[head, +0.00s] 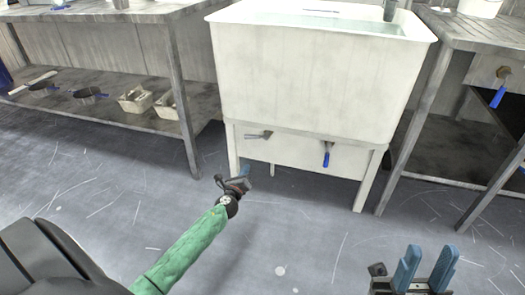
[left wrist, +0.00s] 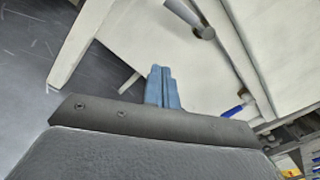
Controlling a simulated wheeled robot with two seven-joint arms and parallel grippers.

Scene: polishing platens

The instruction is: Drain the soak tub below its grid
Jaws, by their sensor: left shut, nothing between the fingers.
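The white soak tub (head: 315,85) stands on a frame, with water (head: 330,22) near its rim; no grid can be made out. On the panel under it are a grey lever (head: 258,135), lying roughly level, and a blue-handled lever (head: 326,155), hanging down. My left gripper (head: 243,171) is below and left of the grey lever, apart from it. In the left wrist view its blue fingers (left wrist: 162,88) are together and empty, with the grey lever (left wrist: 202,31) beyond them. My right gripper (head: 428,268) is open and empty at the lower right.
A workbench (head: 175,80) stands left, its low shelf holding brushes and small boxes (head: 135,99). Another bench (head: 485,30) stands right, with a blue-handled tap (head: 498,96). The tub's legs (head: 364,180) flank the panel. The floor in front is clear.

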